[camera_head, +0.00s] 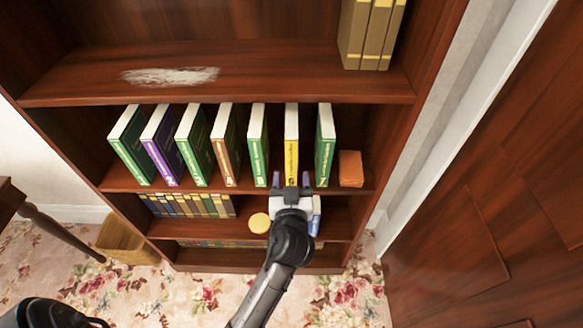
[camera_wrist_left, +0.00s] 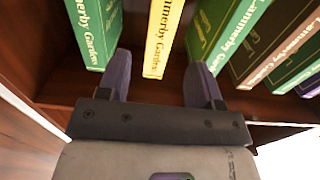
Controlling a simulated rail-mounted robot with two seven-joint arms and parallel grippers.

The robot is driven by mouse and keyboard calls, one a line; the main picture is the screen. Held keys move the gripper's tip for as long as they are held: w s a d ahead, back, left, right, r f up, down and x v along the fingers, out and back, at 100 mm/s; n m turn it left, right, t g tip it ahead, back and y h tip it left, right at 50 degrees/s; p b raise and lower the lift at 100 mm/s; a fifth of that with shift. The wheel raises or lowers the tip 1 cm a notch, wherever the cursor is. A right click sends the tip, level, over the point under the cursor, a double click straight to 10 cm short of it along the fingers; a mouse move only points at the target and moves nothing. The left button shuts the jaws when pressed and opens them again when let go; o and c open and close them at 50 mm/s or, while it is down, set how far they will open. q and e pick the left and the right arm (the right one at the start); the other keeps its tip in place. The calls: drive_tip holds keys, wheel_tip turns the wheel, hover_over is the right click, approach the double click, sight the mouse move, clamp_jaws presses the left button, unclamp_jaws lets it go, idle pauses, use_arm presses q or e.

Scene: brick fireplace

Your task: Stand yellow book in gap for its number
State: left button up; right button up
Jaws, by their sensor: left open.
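The yellow book (camera_head: 291,140) stands upright on the middle shelf, spine outward, between a green book (camera_head: 258,145) on its left and another green book (camera_head: 325,145) on its right. Narrow spaces show on both sides of it. My left gripper (camera_head: 291,181) is open at the foot of the yellow book, its fingers to either side of the spine's lower end. In the left wrist view the yellow book (camera_wrist_left: 162,38) shows between the open fingers (camera_wrist_left: 160,68), apart from both. The number on the spine is too small to read. My right gripper is not in view.
Further left on the shelf stand a brown book (camera_head: 225,145), a green book (camera_head: 194,145), a purple book (camera_head: 163,148) and one more green book (camera_head: 131,148). An orange block (camera_head: 350,168) sits at the right end. Small books (camera_head: 188,206) and a round yellow object (camera_head: 259,222) are below.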

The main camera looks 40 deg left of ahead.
use_arm(q)
drive_tip(key=s+d+f+m+g+h, duration=0.2)
drive_tip(key=s+f+m+g+h, duration=0.4)
drive_tip(key=s+f, duration=0.85)
drive_tip(key=s+d+f+m+g+h, duration=0.2)
drive_tip(key=s+f+h, duration=0.1)
drive_tip(key=s, duration=0.3)
drive_tip(key=s+d+f+m+g+h, duration=0.2)
drive_tip(key=s, duration=0.4)
drive_tip(key=shift+s+d+f+h, duration=0.2)
drive_tip(key=shift+d+f+h, duration=0.15)
drive_tip(key=shift+f+h, duration=0.05)
drive_tip(key=shift+r, duration=0.15)
